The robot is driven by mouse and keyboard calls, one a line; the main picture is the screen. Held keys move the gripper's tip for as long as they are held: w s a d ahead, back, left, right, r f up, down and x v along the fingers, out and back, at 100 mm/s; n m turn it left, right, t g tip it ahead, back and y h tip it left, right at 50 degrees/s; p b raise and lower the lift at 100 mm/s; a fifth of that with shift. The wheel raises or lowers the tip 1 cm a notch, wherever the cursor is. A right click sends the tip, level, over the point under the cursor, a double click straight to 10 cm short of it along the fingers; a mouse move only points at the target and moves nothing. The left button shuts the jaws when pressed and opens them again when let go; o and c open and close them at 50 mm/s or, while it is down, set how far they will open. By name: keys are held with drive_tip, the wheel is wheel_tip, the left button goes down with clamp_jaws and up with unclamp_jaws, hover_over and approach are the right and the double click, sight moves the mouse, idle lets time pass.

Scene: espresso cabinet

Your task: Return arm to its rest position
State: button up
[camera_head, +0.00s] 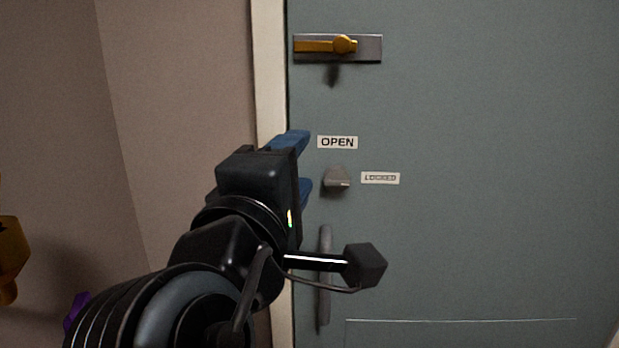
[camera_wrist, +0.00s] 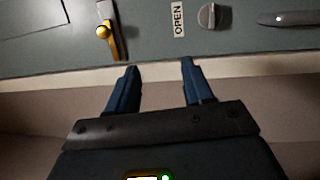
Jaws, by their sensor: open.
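My gripper (camera_head: 308,163) is open and empty, with two blue fingers close to the left edge of a grey-green door (camera_head: 500,120). In the wrist view, my gripper (camera_wrist: 158,80) has its fingertips spread apart with nothing between them. A grey turn knob (camera_head: 337,178) sits just right of the fingers in the head view, between the "OPEN" label (camera_head: 337,142) and the "LOCKED" label (camera_head: 380,178). In the wrist view, the knob (camera_wrist: 210,16) is beyond the fingertips and apart from them.
A brass slide bolt (camera_head: 338,46) is on the door above the knob. A vertical grey handle (camera_head: 324,275) is below it, partly hidden by my arm. A pale door frame (camera_head: 269,70) and a brown wall (camera_head: 180,110) lie to the left. A yellow object (camera_head: 10,255) shows at the left edge.

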drive_tip(key=s+d+f+y, duration=0.1)
drive_tip(key=d+f, duration=0.2)
drive_tip(key=f, duration=0.3)
drive_tip(key=s+d+f+n+y, duration=0.1)
drive_tip(key=d+f+y, duration=0.1)
drive_tip(key=f, duration=0.4)
drive_tip(key=s+d+f+y, duration=0.1)
drive_tip(key=d+f, duration=0.2)
drive_tip(key=f, duration=0.3)
drive_tip(key=s+d+f+m+g+y, duration=0.2)
drive_tip(key=s+d+f, duration=0.55)
drive_tip(key=f, duration=0.25)
drive_tip(key=s+d+m, duration=0.2)
drive_tip(key=s+m, duration=0.2)
drive_tip(key=s, duration=0.5)
drive_tip(key=s+d+m+g, duration=0.1)
drive_tip(key=s+d+m, duration=0.2)
drive_tip(key=s, duration=0.6)
drive_tip(key=s+d+m+h, duration=0.1)
drive_tip(key=s+d+m, duration=0.1)
drive_tip(key=s+m, duration=0.5)
drive_tip(key=s, duration=0.2)
drive_tip(key=shift+s+d+f+g, duration=0.3)
drive_tip(key=shift+s+d+g, duration=0.05)
drive_tip(key=shift+g, duration=0.05)
